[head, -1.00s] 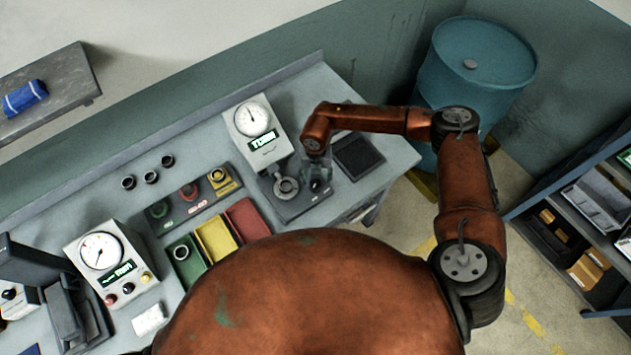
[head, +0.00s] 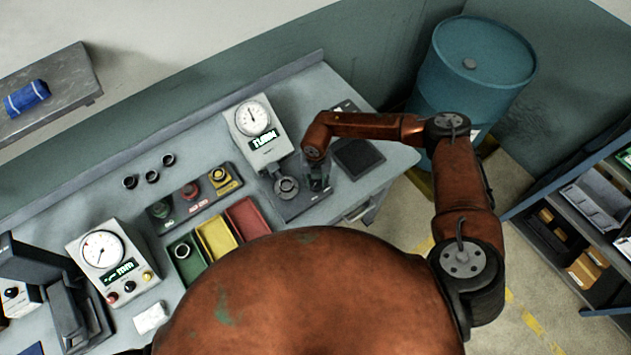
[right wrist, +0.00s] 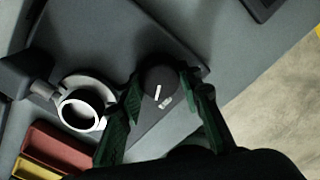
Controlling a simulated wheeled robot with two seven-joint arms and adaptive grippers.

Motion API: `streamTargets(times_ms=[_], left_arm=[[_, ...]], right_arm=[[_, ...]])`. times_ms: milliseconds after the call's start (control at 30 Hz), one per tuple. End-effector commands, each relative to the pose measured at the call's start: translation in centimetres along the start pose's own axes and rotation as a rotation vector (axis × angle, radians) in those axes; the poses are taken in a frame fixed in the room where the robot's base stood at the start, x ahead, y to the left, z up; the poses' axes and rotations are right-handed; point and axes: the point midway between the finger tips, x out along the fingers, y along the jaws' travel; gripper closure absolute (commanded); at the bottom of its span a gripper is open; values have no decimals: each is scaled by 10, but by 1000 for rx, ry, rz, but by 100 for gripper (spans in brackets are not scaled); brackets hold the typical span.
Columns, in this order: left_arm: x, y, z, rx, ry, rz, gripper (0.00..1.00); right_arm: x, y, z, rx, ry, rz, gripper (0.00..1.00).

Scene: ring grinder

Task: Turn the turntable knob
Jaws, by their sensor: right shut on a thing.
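The turntable knob (right wrist: 160,84) is a round dark knob with a white line on top, in the right wrist view. My right gripper (right wrist: 162,92) is shut on it, one green finger at each side. In the head view my right gripper (head: 317,180) points down over the right end of the gauge's base, and it hides the knob. The turntable (head: 287,186) with its ring (right wrist: 83,113) stands just left of the knob. The gauge (head: 253,119) behind it has a lit display that seems to read TURN. My left gripper does not show.
A dark square pad (head: 358,158) lies right of the gripper. Red (head: 247,219), yellow (head: 216,238) and green (head: 187,261) bins stand to the left, below a button panel (head: 194,196). Several loose rings (head: 151,176) lie behind the panel. A second gauge (head: 103,248) stands further left.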

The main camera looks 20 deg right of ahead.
Motion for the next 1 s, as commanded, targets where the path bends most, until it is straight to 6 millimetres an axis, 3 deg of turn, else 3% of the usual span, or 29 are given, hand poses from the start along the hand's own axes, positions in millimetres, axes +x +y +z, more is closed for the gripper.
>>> streamTargets(times_ms=[200,567,1000], left_arm=[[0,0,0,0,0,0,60],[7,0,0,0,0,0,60],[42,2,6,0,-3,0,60]], right_arm=[[0,0,0,0,0,-1,91],[1,0,1,-59,-1,-1,92],[3,0,1,-403,-2,0,92]])
